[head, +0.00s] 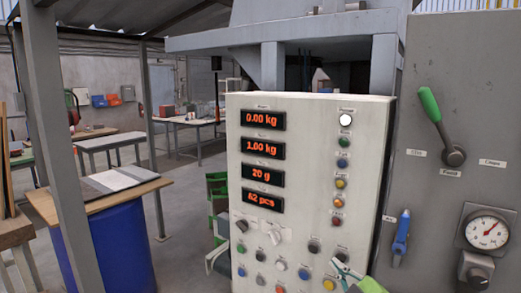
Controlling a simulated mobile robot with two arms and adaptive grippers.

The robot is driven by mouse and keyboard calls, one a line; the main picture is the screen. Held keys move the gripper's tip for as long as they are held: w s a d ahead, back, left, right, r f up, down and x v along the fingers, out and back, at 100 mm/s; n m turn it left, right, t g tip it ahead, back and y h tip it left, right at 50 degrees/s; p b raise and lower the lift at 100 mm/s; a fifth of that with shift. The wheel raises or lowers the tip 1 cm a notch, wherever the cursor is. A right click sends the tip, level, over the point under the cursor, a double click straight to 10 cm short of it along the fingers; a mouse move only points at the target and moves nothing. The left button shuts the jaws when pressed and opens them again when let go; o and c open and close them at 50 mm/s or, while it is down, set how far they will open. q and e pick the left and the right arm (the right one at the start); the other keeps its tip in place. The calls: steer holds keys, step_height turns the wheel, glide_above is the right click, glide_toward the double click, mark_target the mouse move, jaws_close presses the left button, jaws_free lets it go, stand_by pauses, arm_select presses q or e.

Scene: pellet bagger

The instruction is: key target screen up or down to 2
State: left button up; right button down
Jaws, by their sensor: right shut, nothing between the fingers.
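The pale control panel (308,150) stands in front of me with a column of four orange-lit screens. The top screen (263,120) reads 0.00 kg, the second screen (263,151) 1.00 kg, the third screen (263,177) 20 g, and the bottom screen (263,201) 62 pcs. The labels above them are too small to read surely. Rows of coloured buttons and two grey knobs (242,226) sit below. My right gripper (344,270) is shut and empty at the panel's lower right, just below a dark button (342,257); contact cannot be told.
Right of the panel, a grey cabinet (455,75) carries a green-handled lever (430,105), a blue handle (401,235) and a round gauge (486,232). At left stand a post (55,120) and a blue drum (122,245) under a board. Worktables (112,141) stand behind.

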steer(key=shift+w+d, duration=0.1)
steer(key=shift+w+d, duration=0.15)
steer(key=shift+w, duration=0.1)
steer(key=shift+w+d, duration=0.2)
steer(key=shift+w, duration=0.05)
stand_by(0.6)
steer(key=shift+s+a+p, duration=0.45)
steer(key=shift+s, duration=0.2)
steer(key=s+a, duration=0.1)
steer(key=s+a+p, duration=0.1)
steer(key=s, duration=0.1)
steer(key=s+a, duration=0.1)
steer(key=s, duration=0.1)
steer(key=shift+a, duration=0.15)
stand_by(0.4)
